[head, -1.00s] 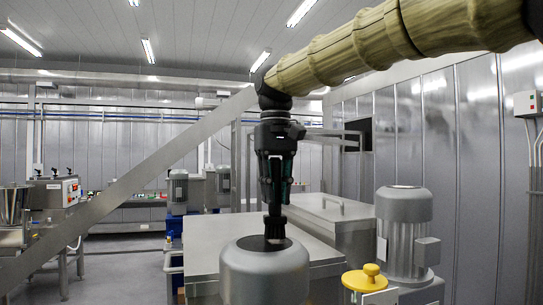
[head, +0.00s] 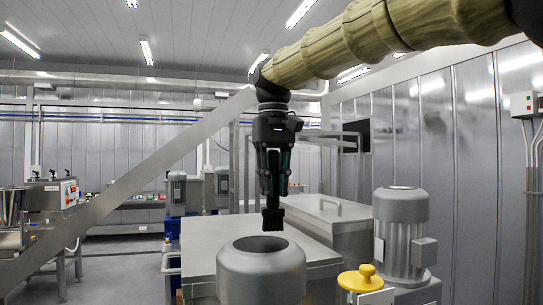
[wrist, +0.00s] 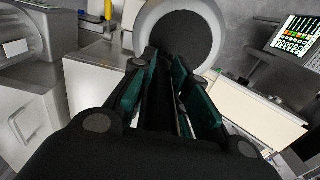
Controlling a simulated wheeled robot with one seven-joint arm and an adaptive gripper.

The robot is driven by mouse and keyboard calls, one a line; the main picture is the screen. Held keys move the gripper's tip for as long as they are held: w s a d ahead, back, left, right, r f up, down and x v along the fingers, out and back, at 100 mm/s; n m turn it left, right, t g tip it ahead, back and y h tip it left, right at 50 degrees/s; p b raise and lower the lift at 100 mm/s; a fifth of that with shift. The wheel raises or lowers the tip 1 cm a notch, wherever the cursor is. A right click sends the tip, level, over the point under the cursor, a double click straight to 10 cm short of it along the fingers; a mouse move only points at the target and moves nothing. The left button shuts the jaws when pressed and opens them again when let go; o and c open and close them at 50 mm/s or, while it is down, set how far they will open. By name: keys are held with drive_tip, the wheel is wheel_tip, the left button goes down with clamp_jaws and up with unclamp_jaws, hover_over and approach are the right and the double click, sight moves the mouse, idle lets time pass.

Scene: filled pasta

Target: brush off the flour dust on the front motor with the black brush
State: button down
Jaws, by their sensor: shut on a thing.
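The front motor (head: 261,275) is a grey rounded housing at the bottom middle of the head view, with a dark round top. It also shows in the wrist view (wrist: 214,22) beyond the fingers. My gripper (head: 273,192) points down above it and is shut on the black brush (head: 273,219). The brush hangs with its bristles down, just above the far edge of the dark top; they look apart, though the exact gap is hard to judge. In the wrist view the fingers hide most of the brush. I cannot make out flour dust on the motor.
A second grey motor (head: 401,235) stands to the right, with a yellow knob (head: 361,279) in front of it. Metal lidded boxes (head: 208,233) lie behind the front motor. A slanted metal beam (head: 130,185) crosses the left side. A control panel (wrist: 293,38) shows in the wrist view.

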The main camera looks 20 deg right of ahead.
sight(272, 154)
drive_tip(key=shift+s+a+r, duration=0.15)
drive_tip(key=shift+r, duration=0.75)
drive_tip(key=shift+w+r, duration=0.25)
drive_tip(key=shift+r, duration=0.8)
drive_tip(key=shift+s+r, duration=0.2)
drive_tip(key=shift+r, duration=0.85)
drive_tip(key=shift+w, duration=0.1)
